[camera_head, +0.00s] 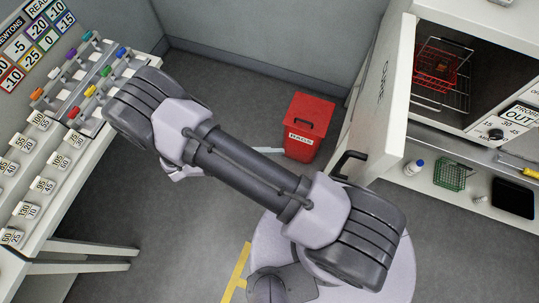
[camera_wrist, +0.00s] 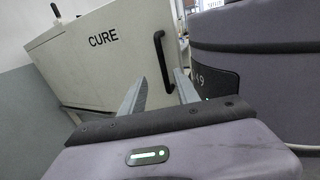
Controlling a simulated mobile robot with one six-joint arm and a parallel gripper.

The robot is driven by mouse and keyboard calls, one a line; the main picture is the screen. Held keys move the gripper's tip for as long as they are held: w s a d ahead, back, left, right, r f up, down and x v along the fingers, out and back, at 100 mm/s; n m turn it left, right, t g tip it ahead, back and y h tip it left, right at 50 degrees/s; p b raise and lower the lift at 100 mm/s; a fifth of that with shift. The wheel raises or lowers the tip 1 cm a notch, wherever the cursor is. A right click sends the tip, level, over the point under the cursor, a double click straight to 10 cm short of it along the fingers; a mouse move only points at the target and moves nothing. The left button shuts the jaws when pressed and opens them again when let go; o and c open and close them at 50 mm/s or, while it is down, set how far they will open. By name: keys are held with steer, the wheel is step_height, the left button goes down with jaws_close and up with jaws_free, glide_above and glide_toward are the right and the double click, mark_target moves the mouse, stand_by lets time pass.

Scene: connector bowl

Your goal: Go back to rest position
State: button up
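My gripper (camera_wrist: 158,82) shows in the wrist view with its two grey fingers apart and nothing visible between them. In the head view my arm crosses the middle of the picture, and it mostly hides my gripper. The white door marked CURE (camera_wrist: 105,45) stands beyond the fingers in the wrist view, with its black handle (camera_wrist: 162,48) a little past them. I cannot tell whether a finger touches it. In the head view the same door (camera_head: 384,100) stands open from the cabinet.
A red lidded bin (camera_head: 309,128) stands on the floor behind my arm. The open cabinet holds a red wire basket (camera_head: 437,68). A green basket (camera_head: 450,174), a white bottle (camera_head: 414,167) and a black tray (camera_head: 513,198) sit below. A bench with labelled pieces (camera_head: 40,165) is at left.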

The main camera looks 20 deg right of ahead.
steer(key=shift+s+d, duration=0.1)
steer(key=shift+d, duration=0.15)
